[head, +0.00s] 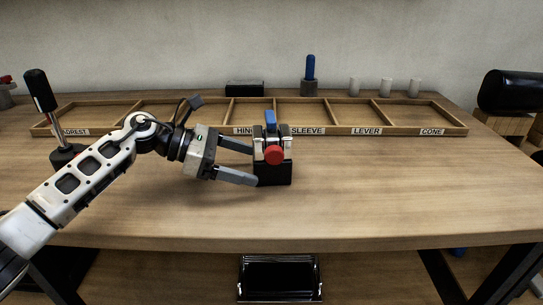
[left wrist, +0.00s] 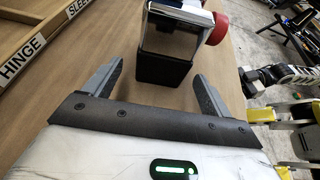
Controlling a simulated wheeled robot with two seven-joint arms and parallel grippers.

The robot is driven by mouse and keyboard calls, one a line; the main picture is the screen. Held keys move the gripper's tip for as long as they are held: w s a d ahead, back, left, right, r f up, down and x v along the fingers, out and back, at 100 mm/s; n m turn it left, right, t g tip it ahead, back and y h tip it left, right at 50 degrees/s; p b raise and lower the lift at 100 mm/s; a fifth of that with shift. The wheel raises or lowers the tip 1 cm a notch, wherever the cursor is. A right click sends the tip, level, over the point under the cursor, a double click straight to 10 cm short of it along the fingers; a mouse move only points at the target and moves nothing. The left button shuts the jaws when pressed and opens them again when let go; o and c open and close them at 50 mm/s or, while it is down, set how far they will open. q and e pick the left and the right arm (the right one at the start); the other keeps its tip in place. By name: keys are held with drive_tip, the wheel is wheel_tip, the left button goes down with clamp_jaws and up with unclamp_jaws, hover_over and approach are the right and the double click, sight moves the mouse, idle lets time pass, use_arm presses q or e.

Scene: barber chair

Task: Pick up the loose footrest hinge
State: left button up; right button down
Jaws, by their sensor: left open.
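The footrest hinge (head: 272,150) stands on the table: a chrome bracket with a red round knob and a blue top, on a black block (head: 274,174). In the left wrist view the chrome bracket (left wrist: 178,18) shows above the black block, and its top is cut off. My left gripper (head: 253,166) is open and empty, just left of the block, with its fingers pointing at it. In the wrist view the block stands ahead of the two spread fingers (left wrist: 153,64). Whether a finger touches the block is hard to tell. My right gripper is not in view.
A shallow wooden tray (head: 330,131) with labelled compartments, among them HINGE, SLEEVE, LEVER and CONE, lies behind the hinge. A black-handled lever (head: 40,92) stands at the left. A blue-topped part (head: 310,70) and white cylinders (head: 386,87) stand behind the tray. The right front of the table is clear.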

sight(261, 166)
use_arm(q)
drive_tip(key=x, duration=0.3)
drive_tip(key=shift+d+f, duration=0.25)
drive_tip(key=shift+d, duration=0.2)
drive_tip(key=c, duration=1.4)
drive_tip(key=shift+r, duration=0.15)
drive_tip(key=shift+c, duration=0.4)
drive_tip(key=shift+r, duration=0.15)
